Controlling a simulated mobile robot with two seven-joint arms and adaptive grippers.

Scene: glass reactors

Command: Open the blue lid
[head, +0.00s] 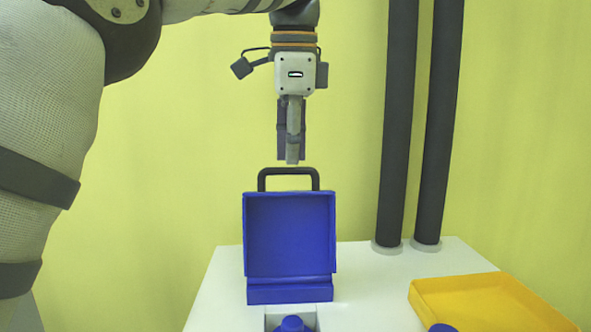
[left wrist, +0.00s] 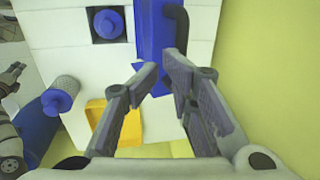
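The blue lid (head: 290,235) stands upright at the back of the white table, its hollow inner side facing me, above a low blue base (head: 290,292). A black handle (head: 289,172) rises from its top edge. My left gripper (head: 292,160) points down just above the handle, apart from it. In the left wrist view its fingers (left wrist: 163,65) are parted with nothing between them, and the blue lid (left wrist: 152,40) and the dark handle (left wrist: 180,28) lie beyond the tips. What looks like my right gripper (left wrist: 14,76) shows small at the left edge there; its opening is unclear.
A blue knob (head: 291,324) sits in a square recess in front of the lid. A yellow tray (head: 480,300) lies at the right on the white table (head: 370,285). Two dark vertical pipes (head: 397,130) (head: 438,130) stand behind, right of the lid. A yellow-green wall is behind.

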